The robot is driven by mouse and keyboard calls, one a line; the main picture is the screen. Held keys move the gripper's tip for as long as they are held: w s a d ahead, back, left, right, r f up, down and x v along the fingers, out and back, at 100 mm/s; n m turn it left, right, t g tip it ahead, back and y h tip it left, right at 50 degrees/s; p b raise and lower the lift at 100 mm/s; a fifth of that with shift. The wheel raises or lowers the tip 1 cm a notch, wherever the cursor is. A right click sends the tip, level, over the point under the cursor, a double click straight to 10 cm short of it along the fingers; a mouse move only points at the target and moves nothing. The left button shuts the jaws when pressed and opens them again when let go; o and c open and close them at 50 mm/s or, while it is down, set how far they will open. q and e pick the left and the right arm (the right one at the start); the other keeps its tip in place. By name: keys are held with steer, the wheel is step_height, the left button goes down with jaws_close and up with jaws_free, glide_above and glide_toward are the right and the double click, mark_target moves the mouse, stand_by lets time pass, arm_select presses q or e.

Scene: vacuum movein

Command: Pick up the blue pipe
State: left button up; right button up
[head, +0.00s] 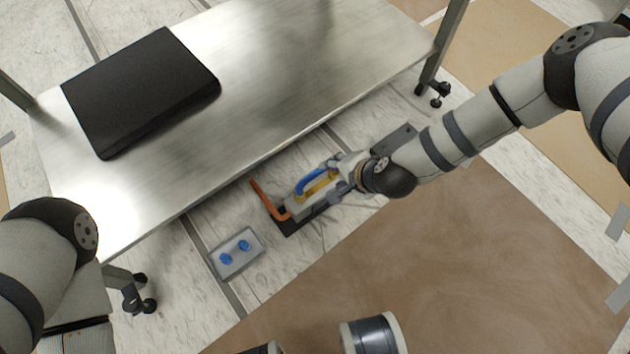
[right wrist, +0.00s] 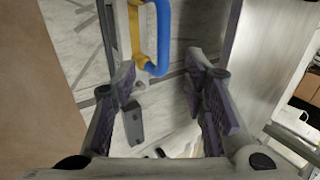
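The blue pipe (head: 308,181) is a bent, handle-like tube beside a yellow piece (head: 318,184) on a grey and black device (head: 299,207) on the floor. An orange pipe (head: 266,199) rises from the same device. My right gripper (head: 335,179) is close to the right end of the blue pipe in the head view. In the right wrist view its fingers (right wrist: 160,78) are spread and empty, with the blue pipe (right wrist: 164,42) showing beyond and between their tips. I cannot tell whether they touch it. My left gripper is not in view.
A metal table (head: 290,75) stands behind the device and carries a black box (head: 142,90). A grey tray (head: 238,266) with two blue knobs lies on the floor to the left. Brown floor covering (head: 430,265) in front is mostly clear.

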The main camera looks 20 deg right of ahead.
mark_target(320, 171)
steer(key=b+x, duration=0.2)
steer(key=x, duration=0.3)
steer(key=shift+w+f, duration=0.1)
steer(key=shift+f, duration=0.25)
steer(key=b+x, duration=0.3)
steer(key=x, duration=0.2)
steer(key=shift+w+f+b, duration=0.25)
steer(key=shift+w+b, duration=0.05)
steer(key=shift+w, duration=0.1)
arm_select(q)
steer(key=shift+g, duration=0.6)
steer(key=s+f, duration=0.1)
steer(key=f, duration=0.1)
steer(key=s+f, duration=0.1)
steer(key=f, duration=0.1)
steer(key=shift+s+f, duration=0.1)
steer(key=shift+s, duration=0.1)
arm_select(e)
steer(key=shift+r, duration=0.15)
jaws_close()
